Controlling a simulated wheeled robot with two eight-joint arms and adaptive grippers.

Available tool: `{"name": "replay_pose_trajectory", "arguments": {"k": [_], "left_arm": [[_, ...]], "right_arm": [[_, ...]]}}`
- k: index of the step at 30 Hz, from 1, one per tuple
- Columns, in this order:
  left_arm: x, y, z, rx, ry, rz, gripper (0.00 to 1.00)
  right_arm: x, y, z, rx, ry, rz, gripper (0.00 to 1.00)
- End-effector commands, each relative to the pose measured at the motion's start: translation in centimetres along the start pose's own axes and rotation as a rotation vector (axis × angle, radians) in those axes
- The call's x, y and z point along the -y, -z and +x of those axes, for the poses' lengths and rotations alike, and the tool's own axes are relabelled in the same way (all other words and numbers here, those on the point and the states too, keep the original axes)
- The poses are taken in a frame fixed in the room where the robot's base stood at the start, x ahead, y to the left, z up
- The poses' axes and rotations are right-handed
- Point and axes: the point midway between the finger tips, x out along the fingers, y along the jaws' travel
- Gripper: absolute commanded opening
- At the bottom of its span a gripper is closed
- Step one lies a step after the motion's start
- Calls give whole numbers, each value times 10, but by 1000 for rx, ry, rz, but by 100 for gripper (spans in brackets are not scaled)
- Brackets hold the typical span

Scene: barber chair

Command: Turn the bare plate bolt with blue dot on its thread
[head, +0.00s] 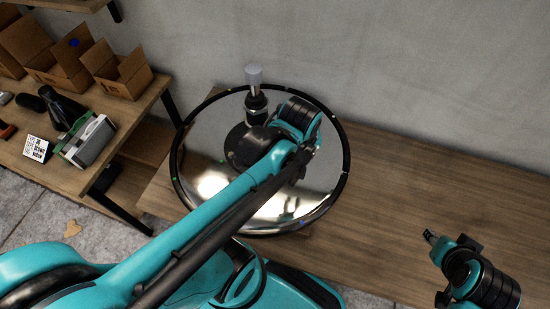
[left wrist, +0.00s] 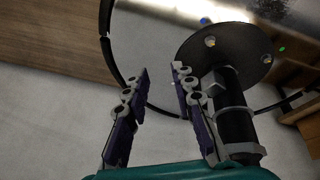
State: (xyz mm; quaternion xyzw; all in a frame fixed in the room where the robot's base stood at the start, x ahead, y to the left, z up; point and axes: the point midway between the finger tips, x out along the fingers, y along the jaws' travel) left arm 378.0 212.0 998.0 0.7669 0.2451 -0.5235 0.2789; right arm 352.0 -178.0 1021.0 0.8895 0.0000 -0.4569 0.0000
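A black round plate (left wrist: 228,42) sits at the foot of a black post on a shiny disc. In the left wrist view it shows two pale bolts, one (left wrist: 210,41) near a blue dot (left wrist: 205,20) and another (left wrist: 266,58) near a green dot (left wrist: 282,48). The dots look to be on the disc beyond the plate; I cannot tell whether any dot is on a thread. My left gripper (left wrist: 161,70) is open and empty, its right finger close beside the post (left wrist: 236,120). In the head view its fingers are hidden by my arm. My right gripper (head: 430,236) is at the right, its opening unclear.
The shiny disc with a black rim (head: 343,178) lies on a wooden table (head: 420,180). The post's grey top (head: 254,76) stands up near my left wrist. A side shelf (head: 135,110) holds cardboard boxes (head: 72,62) and tools. The table right of the disc is clear.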

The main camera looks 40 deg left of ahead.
Motion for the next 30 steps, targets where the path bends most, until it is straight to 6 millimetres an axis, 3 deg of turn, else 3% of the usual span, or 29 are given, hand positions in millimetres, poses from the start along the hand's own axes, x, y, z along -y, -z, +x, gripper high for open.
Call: {"name": "replay_pose_trajectory", "arguments": {"k": [8,16,21,30], "left_arm": [[14,39,27,58,302,-765,25],[41,57,69,-96,635,-1486,25],[51,56,84,-194,740,-1707,25],[67,46,109,-226,766,-1765,25]], "right_arm": [[0,16,-22,0,0,0,37],[0,28,-38,0,0,0,37],[0,30,-42,0,0,0,37],[0,25,-34,0,0,0,37]]}}
